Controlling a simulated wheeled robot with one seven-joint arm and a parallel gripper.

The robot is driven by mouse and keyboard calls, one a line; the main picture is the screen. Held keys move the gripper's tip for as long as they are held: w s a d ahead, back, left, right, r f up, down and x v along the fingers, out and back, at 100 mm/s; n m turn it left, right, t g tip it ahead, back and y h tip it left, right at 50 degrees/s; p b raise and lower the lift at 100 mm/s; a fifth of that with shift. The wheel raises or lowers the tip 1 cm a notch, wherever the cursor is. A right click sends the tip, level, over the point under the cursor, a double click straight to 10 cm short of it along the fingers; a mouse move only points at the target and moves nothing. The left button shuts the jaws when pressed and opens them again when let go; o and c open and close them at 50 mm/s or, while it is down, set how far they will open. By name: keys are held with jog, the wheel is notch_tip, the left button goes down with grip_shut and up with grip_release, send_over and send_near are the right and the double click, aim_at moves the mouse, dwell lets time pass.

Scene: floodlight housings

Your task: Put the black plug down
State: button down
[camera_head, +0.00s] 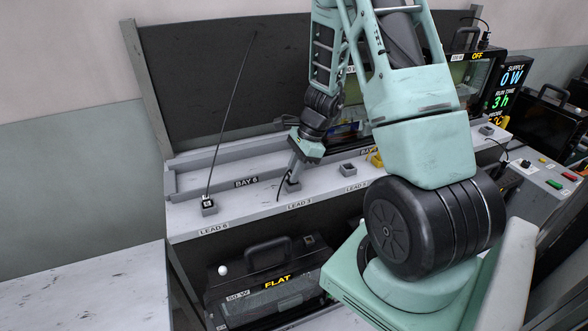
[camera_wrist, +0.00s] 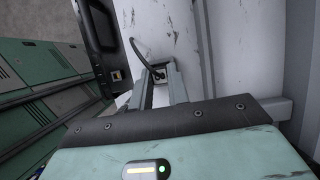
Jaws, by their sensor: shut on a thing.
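My gripper (camera_head: 294,176) points down at the grey square holder (camera_head: 292,187) near the LEAD 3 label on the bench ledge. In the wrist view its two fingers (camera_wrist: 159,82) are shut on the small black plug (camera_wrist: 158,73), with a dark cable (camera_wrist: 139,48) curving away from it. The plug is at the holder, but I cannot tell how deep it sits or whether it touches the holder. In the head view the fingers mostly hide the plug.
Another holder (camera_head: 348,169) stands to the right. A holder at LEAD 6 (camera_head: 208,208) has a thin dark lead rising from it. The BAY 6 rail (camera_head: 215,185) runs behind. A black floodlight housing marked FLAT (camera_head: 268,297) sits below the ledge. Bare ledge lies between holders.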

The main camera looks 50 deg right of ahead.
jog(key=shift+f, duration=0.1)
jog(key=shift+f, duration=0.15)
jog(key=c, duration=1.3)
grip_release()
jog(key=shift+c, duration=0.2)
